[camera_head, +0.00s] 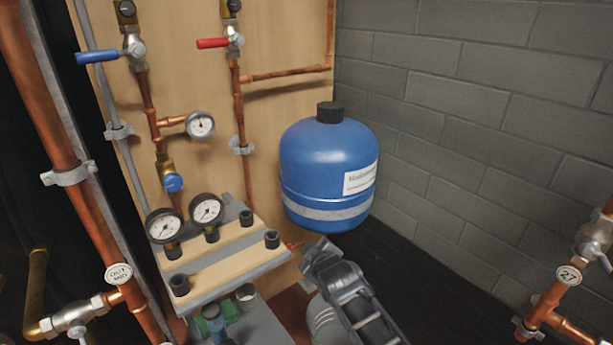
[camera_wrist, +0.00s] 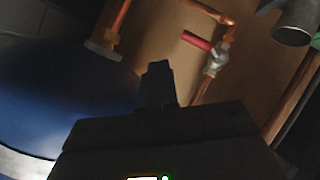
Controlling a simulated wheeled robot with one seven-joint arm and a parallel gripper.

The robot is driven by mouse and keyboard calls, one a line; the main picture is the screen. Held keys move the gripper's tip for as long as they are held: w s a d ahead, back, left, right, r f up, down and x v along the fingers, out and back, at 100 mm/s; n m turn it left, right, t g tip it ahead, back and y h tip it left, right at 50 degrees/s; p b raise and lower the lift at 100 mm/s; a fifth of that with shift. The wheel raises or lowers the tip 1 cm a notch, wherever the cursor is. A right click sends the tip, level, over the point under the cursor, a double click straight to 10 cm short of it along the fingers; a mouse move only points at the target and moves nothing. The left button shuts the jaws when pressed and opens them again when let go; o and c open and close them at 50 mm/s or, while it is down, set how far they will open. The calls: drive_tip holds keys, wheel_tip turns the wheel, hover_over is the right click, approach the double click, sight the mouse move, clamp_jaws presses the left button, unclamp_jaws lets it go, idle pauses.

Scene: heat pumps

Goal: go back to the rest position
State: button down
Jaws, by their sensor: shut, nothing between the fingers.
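My gripper (camera_head: 318,246) is in the lower middle of the head view, just below the blue tank. In that view it lies close to the tank's underside; I cannot tell if they touch. In the wrist view my gripper (camera_wrist: 158,72) shows as a dark shape pointing at the wooden board. Its fingers are together with nothing between them. The blue tank (camera_head: 322,165) has a black cap and a white label. It also fills the left side of the wrist view (camera_wrist: 60,95), dark and close.
A shelf (camera_head: 225,262) with two round gauges stands left of my gripper. Valves with a blue handle (camera_head: 97,57) and a red handle (camera_head: 212,43) sit on the wooden board. Copper pipes (camera_head: 575,285) stand at right. Open space lies before the grey block wall (camera_head: 480,110).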

drive_tip(key=s+d+f+m, duration=0.2)
drive_tip(key=s+f, duration=0.2)
drive_tip(key=s, duration=0.6)
drive_tip(key=s+d+f+m, duration=0.15)
drive_tip(key=s+f, duration=0.25)
drive_tip(key=s, duration=0.7)
drive_tip(key=s+d+r+m+t, duration=0.1)
drive_tip(key=s+d+r+m, duration=0.15)
drive_tip(key=s, duration=0.55)
drive_tip(key=s+d+r+m+h, duration=0.1)
drive_tip(key=s+d, duration=0.2)
drive_tip(key=s, duration=0.4)
drive_tip(key=s+d+r+m+t, duration=0.1)
drive_tip(key=s+d+r, duration=0.1)
drive_tip(key=s, duration=0.6)
drive_tip(key=s+d+r+m+h, duration=0.15)
drive_tip(key=s+d+r, duration=0.25)
drive_tip(key=s+r, duration=0.45)
drive_tip(key=s+d+r+m+h, duration=0.15)
drive_tip(key=s+d+r, duration=0.25)
drive_tip(key=s+r, duration=0.5)
wheel_tip(320, 180, up, 19)
drive_tip(key=p, duration=1.7)
drive_tip(key=shift+w+d+t+y, duration=0.15)
drive_tip(key=shift+w+t+y, duration=0.15)
drive_tip(key=shift+w+y, duration=0.1)
